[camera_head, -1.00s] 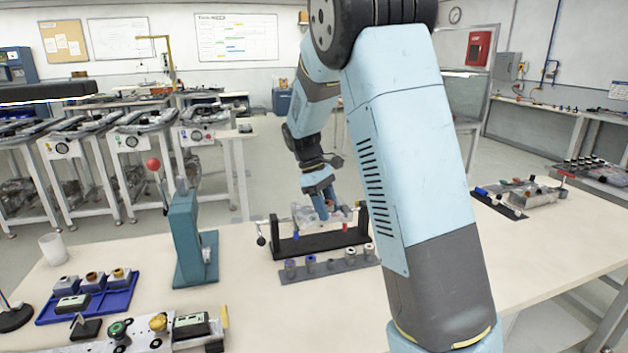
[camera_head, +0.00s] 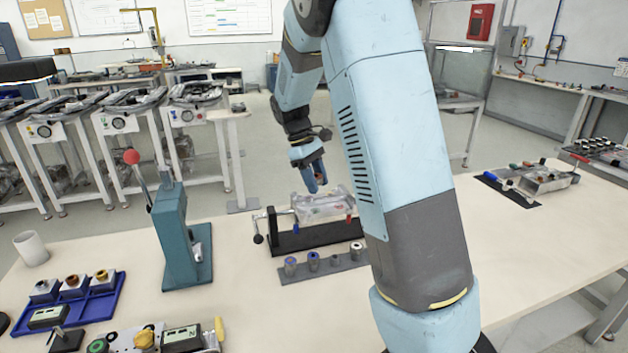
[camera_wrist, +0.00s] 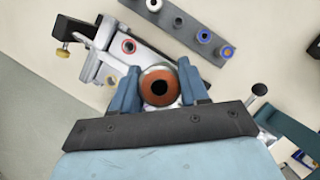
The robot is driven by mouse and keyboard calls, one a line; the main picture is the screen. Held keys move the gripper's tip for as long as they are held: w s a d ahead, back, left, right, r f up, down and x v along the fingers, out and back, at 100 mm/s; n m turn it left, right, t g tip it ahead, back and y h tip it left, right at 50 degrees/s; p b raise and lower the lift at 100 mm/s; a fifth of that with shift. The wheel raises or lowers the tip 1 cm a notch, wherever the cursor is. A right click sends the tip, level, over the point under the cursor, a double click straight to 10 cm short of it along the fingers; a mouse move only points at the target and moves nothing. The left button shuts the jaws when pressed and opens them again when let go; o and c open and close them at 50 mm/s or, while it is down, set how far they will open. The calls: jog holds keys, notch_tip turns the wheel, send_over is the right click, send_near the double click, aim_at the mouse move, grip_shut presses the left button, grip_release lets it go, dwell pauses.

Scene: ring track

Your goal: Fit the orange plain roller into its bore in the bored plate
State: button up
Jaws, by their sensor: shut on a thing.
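My gripper (camera_wrist: 159,70) is shut on the orange plain roller (camera_wrist: 146,93), seen end-on with its dark central hole in the wrist view. The bored plate (camera_head: 328,205) is a pale metal block held in a black fixture (camera_head: 300,238) on the table. In the head view my gripper (camera_head: 314,182) hangs just above and behind the plate, apart from it. In the wrist view a bore with a red ring (camera_wrist: 128,46) shows on the plate, up and left of the roller. The roller and fingers cover part of the plate there.
A dark grey strip (camera_head: 345,264) with several upright bushings lies in front of the fixture. My arm hides part of the table on the right.

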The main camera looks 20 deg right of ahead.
aim_at(320, 212)
jog(key=shift+f, duration=2.75)
jog(key=shift+f, duration=0.65)
jog(key=shift+r, duration=0.15)
jog(key=shift+r, duration=1.35)
jog(key=shift+f, duration=0.15)
jog(key=shift+f, duration=0.65)
jog(key=shift+f, duration=0.7)
dwell(1.0)
jog(key=shift+r, duration=0.2)
